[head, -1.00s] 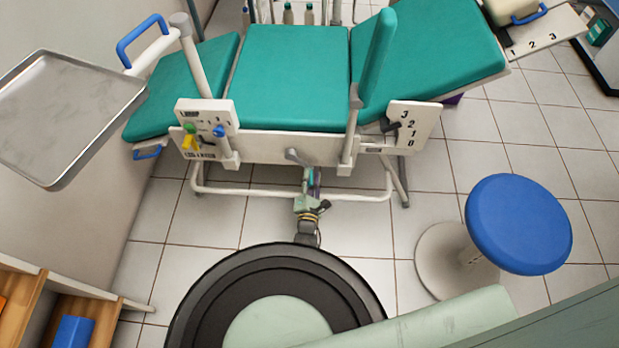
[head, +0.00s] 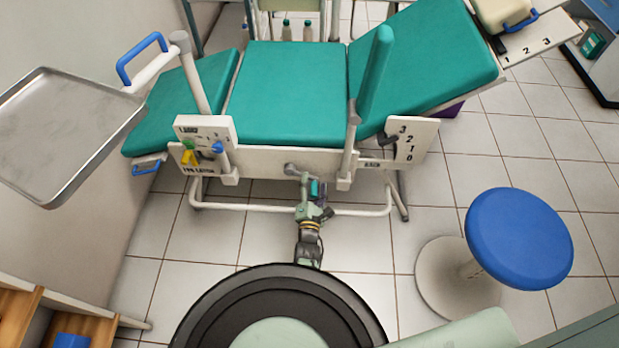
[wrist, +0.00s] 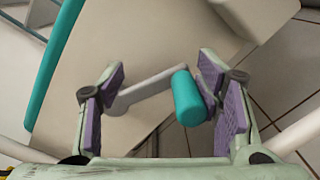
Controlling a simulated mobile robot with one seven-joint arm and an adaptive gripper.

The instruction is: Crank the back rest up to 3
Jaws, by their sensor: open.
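The teal dental couch has its back rest (head: 420,55) at the right, tilted up a little. A white scale plate (head: 412,140) marked 3, 2, 1, 0 stands beside it with a dark pointer (head: 386,138); its exact reading is unclear. The crank (head: 293,169) sits on the couch's white side rail. In the wrist view, its grey arm (wrist: 150,91) ends in a teal grip (wrist: 189,98). My gripper (wrist: 162,85) is open, with purple pads on either side of the crank; the grip is close to the right finger. Contact is unclear. In the head view, my gripper (head: 310,190) is just below the rail.
A blue stool (head: 518,238) stands at the right. A metal tray (head: 65,125) on an arm hangs at the left. A panel (head: 205,145) with coloured knobs is left of the crank. A teal armrest (head: 375,75) rises above the rail. Tiled floor is clear between the couch and stool.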

